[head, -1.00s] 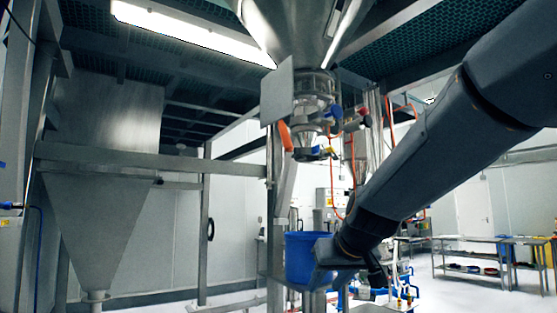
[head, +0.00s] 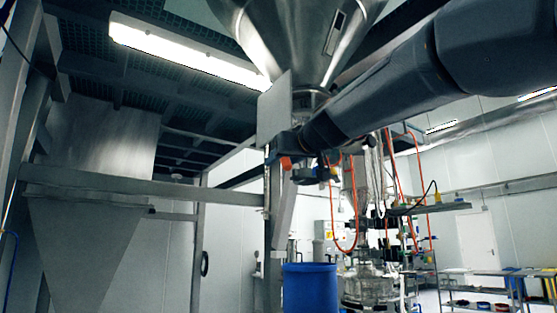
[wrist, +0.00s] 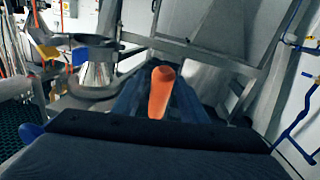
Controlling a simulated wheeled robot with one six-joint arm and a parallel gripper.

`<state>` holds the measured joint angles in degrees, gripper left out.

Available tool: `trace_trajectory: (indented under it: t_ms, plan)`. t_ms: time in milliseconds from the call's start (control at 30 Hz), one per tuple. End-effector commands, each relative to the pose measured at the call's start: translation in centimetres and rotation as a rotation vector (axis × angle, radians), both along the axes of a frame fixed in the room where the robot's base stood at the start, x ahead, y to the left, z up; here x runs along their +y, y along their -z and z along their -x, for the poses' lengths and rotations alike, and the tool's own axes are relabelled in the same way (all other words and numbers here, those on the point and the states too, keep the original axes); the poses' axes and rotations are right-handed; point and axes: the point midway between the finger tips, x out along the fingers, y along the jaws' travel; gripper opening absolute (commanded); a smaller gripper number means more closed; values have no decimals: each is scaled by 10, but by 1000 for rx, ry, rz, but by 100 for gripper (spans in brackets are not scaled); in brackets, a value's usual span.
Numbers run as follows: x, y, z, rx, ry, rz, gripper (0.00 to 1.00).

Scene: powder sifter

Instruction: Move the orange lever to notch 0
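The orange lever (head: 286,163) hangs beside the valve under the steel hopper, and only its lower end shows in the head view. My gripper (head: 285,144) is up at the lever and hides its upper part. In the wrist view the orange lever (wrist: 162,92) stands straight ahead, between the dark fingers of my gripper (wrist: 160,100). The fingers look open, one on each side of the lever; whether either touches it is hard to see. The notches and their numbers cannot be made out.
The steel hopper (head: 300,40) is overhead, with a flat grey plate (head: 275,108) close to my gripper. A blue bin (head: 310,289) stands below. A steel frame beam (head: 130,188) runs to the left. Orange hoses (head: 345,230) hang to the right.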

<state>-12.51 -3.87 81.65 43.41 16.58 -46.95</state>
Motion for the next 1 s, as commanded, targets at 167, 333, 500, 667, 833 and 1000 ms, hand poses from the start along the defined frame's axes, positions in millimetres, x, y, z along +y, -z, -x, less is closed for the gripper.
trace_trajectory:
  t_ms: [167,333,500,667,833,1000]
  plan:
    - [7,0,-16,1,0,-1,39]
    - [9,0,-21,-1,0,-1,39]
    - [9,0,-21,0,0,0,39]
    - [9,0,-21,0,0,0,17]
    - [9,0,-21,0,0,-1,0]
    - [9,-1,-20,4,0,2,0]
